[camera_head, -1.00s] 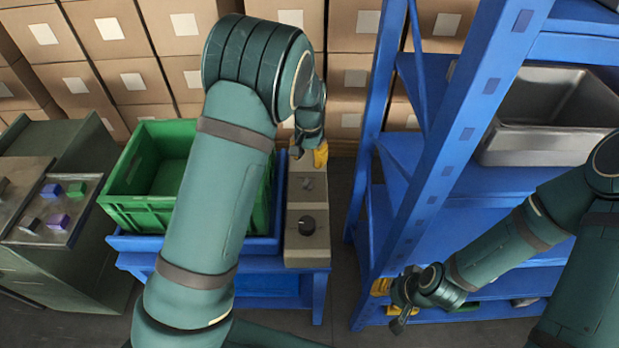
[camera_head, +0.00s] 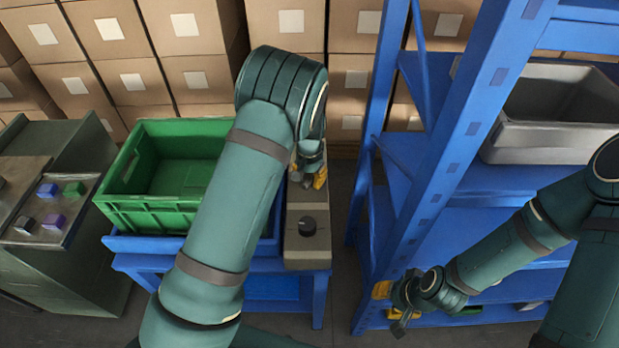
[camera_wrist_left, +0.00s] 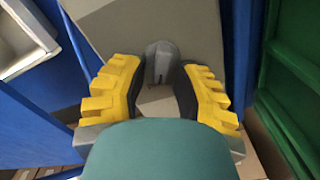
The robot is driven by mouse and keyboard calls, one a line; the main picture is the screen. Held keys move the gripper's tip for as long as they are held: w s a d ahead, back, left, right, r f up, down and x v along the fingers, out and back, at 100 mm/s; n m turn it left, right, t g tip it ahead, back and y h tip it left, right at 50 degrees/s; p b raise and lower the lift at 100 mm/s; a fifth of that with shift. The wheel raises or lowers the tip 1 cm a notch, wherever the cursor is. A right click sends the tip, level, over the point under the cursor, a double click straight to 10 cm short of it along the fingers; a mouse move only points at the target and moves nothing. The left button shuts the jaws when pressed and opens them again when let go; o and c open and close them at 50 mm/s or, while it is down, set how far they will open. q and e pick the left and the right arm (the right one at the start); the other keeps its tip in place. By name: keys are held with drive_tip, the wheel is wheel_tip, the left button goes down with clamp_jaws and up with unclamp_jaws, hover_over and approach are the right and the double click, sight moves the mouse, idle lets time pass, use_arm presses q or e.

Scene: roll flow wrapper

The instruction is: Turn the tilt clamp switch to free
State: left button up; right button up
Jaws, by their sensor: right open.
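A grey control box (camera_head: 305,245) stands beside the green crate and carries a black round knob (camera_head: 307,226). A small grey switch lever (camera_wrist_left: 161,62) on a grey panel shows in the left wrist view; no label can be read. My left gripper (camera_head: 308,178) is over the far part of the box and hides that part in the head view. In the left wrist view its yellow fingers (camera_wrist_left: 160,85) stand either side of the lever; whether they touch it is unclear. My right gripper (camera_head: 390,306) is open and empty, low beside the blue rack.
A green crate (camera_head: 150,213) sits on a blue stand (camera_head: 205,262) left of the box. A blue rack (camera_head: 440,150) with a metal bin (camera_head: 540,140) rises to the right. Cartons line the back. A bench (camera_head: 55,215) with small coloured blocks is at left.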

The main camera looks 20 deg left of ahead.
use_arm(q)
clamp_jaws()
drive_tip(key=n, duration=0.1)
drive_tip(key=n+p, duration=0.1)
drive_tip(key=n, duration=0.1)
drive_tip(key=n+p, duration=0.1)
drive_tip(key=shift+a+n, duration=0.25)
drive_tip(key=shift+n, duration=0.15)
drive_tip(key=n, duration=0.1)
drive_tip(key=n+p, duration=0.1)
drive_tip(key=n, duration=0.1)
drive_tip(key=shift+s+a+n, duration=0.1)
drive_tip(key=shift+a+n, duration=0.1)
drive_tip(key=shift+n, duration=0.1)
drive_tip(key=shift+s+a+n+p, duration=0.15)
drive_tip(key=shift+n+p, duration=0.55)
drive_tip(key=shift+n, duration=1.2)
drive_tip(key=shift+o, duration=2.2)
unclamp_jaws()
